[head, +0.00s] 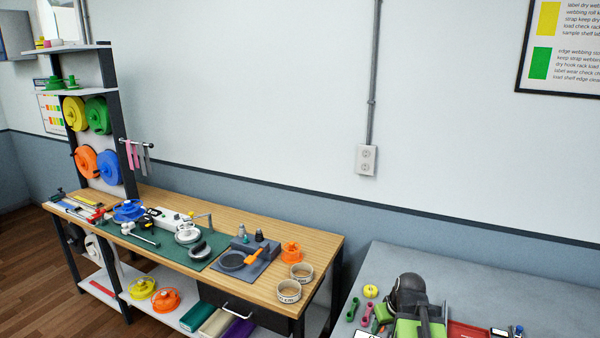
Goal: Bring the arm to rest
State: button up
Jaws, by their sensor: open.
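A wooden workbench (318,238) at the left holds a green mat, tools, rings and spools. A strap rack (104,180) with coloured rolls rises at its far end. Small pink and green items and a red tray (467,330) lie on the grey table. Its right part is clear.

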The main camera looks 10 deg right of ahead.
jog(key=a+f+n+g+b, duration=0.2)
jog(key=a+f+n, duration=0.15)
jog(key=a, duration=1.65)
jog(key=s+m, duration=0.1)
jog(key=s+a+m+g, duration=0.1)
jog(key=s+a+m, duration=0.1)
jog(key=shift+s+f+m+g, duration=0.25)
jog(key=shift+s+f+g, duration=0.15)
jog(key=shift+c, duration=1)
